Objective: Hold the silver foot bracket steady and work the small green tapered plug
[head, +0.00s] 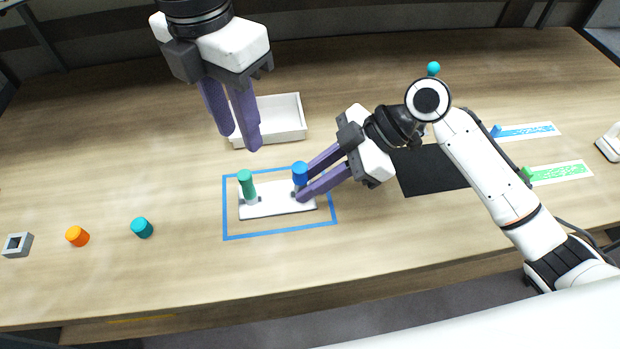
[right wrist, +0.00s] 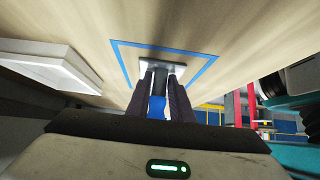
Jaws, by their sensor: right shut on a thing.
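The silver foot bracket (head: 275,207) lies flat inside a blue outline on the table, with a short post at each end. The green tapered plug (head: 246,181) stands upright at its left post. A blue plug (head: 300,173) stands at the right post and shows between my right fingers in the right wrist view (right wrist: 157,108). My right gripper (head: 299,193) is shut around the bracket's right post, just below the blue plug; its fingers hide part of the post. My left gripper (head: 238,141) is open and empty, with its fingers pointing down above and behind the green plug.
A white tray (head: 289,114) stands behind the bracket. An orange plug (head: 77,236), a teal plug (head: 142,228) and a grey square block (head: 17,245) lie at the left. A black mat (head: 425,171) lies under my right arm. The table front is clear.

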